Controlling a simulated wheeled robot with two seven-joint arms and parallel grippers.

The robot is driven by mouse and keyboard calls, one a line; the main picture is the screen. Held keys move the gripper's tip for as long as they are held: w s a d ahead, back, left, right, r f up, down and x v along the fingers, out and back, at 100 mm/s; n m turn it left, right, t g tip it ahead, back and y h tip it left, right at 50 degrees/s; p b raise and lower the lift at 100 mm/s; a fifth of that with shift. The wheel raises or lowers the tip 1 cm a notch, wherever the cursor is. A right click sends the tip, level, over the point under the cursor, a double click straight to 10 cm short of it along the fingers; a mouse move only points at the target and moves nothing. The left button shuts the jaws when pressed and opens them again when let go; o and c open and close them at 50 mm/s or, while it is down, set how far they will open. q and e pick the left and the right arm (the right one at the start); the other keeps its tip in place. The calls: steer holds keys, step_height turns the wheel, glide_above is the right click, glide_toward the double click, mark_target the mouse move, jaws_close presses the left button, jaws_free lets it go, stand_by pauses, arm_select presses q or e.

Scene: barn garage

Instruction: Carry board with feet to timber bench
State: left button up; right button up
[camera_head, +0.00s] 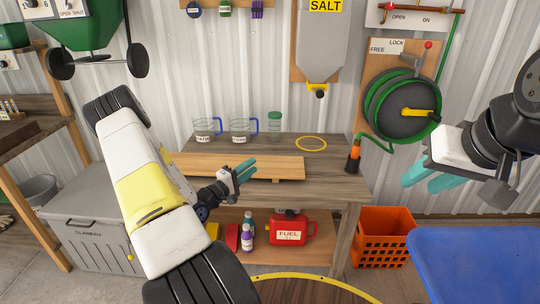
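The board with feet (275,164) is a long, pale wooden board. It lies flat on the timber bench (338,188), along the front left part of the top, with a little of a foot showing under its front edge. My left gripper (247,172) is at the board's front edge, its teal fingers apart and nothing seen between them. I cannot tell whether it touches the board. My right gripper (428,179) is open and empty, in the air to the right of the bench.
Two labelled glass mugs (240,130) and a green-lidded jar (274,126) stand behind the board. A yellow ring (311,143) lies on the bench top. A red fuel can (291,229) and bottles sit on the lower shelf. An orange crate (383,237) stands right of the bench.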

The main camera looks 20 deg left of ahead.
arm_select(q)
steer(key=s+d+r+m+g+h, duration=0.3)
steer(key=s+d+r+m+g, duration=0.4)
steer(key=d, duration=0.4)
steer(key=s+d+r+m+g+h, duration=0.35)
steer(key=s+d+r+g, duration=0.35)
steer(key=d, duration=0.3)
steer(key=s+d+r+m+g+y, duration=0.1)
steer(key=s+r+m+g+y, duration=0.2)
steer(key=s+y, duration=0.4)
steer(key=s+a+r+t+y, duration=0.4)
steer(key=s+a+r+t, duration=0.1)
steer(key=s+a+r, duration=0.2)
steer(key=shift+s+r+t+y, duration=0.25)
steer(key=shift+r+t+y, duration=0.15)
steer(key=shift+r, duration=0.1)
